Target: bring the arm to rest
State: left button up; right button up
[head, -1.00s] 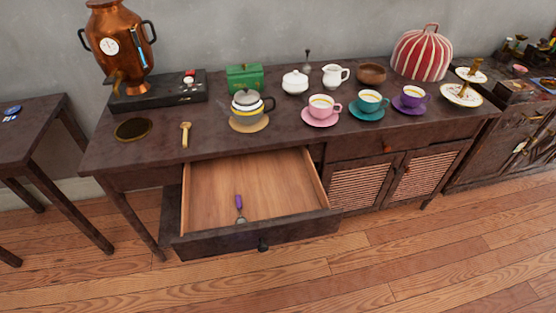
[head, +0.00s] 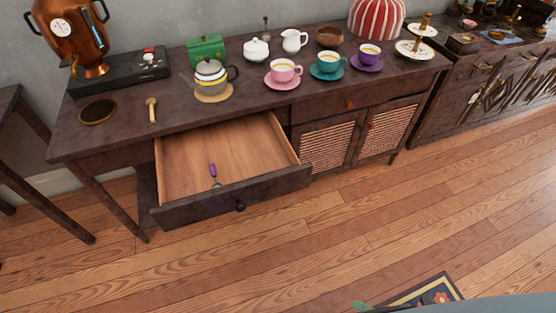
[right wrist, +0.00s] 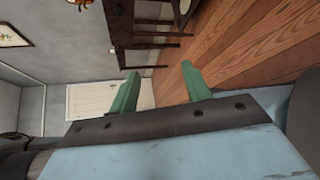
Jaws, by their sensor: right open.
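My right gripper (right wrist: 160,82) is open in the right wrist view, its two green fingers apart with nothing between them. In the head view only a green bit of it (head: 362,305) and part of my pale blue arm show at the bottom edge, over the floor. It is well clear of the table and the open drawer. My left gripper is in neither view.
A dark table (head: 110,140) bears an urn (head: 72,35), a teapot (head: 210,78) and cups on saucers. Its drawer (head: 240,198) stands open with a purple-handled spoon (head: 213,172) inside. A patterned rug (head: 435,288) lies at lower right. Open wooden floor (head: 330,235) lies in front.

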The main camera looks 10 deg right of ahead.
jog(key=w+d+f+m+g+h, duration=0.1)
jog(key=d+f+m+h, duration=0.35)
jog(key=d, duration=0.45)
jog(key=w+d+f+m+g+h, duration=0.1)
jog(key=d+f+m+h, duration=0.4)
jog(key=d, duration=0.5)
jog(key=s+d+f+m+g+h, duration=0.25)
jog(key=s+d+m, duration=0.25)
jog(key=d+m, duration=0.3)
jog(key=s+d+f+m+g+h, duration=0.1)
jog(key=s+d+m+g+h, duration=0.25)
jog(key=d+m, duration=0.55)
jog(key=s+a+f+y, duration=0.1)
jog(key=s+a+f, duration=0.1)
jog(key=a, duration=0.7)
jog(key=s+a+f+m+g+y, duration=0.1)
jog(key=a+f, duration=0.3)
jog(key=a, duration=0.5)
jog(key=s+a+f+y, duration=0.1)
jog(key=a+f, duration=0.3)
jog(key=a, duration=0.5)
jog(key=shift+s+a+y, duration=0.35)
jog(key=shift+s, duration=0.55)
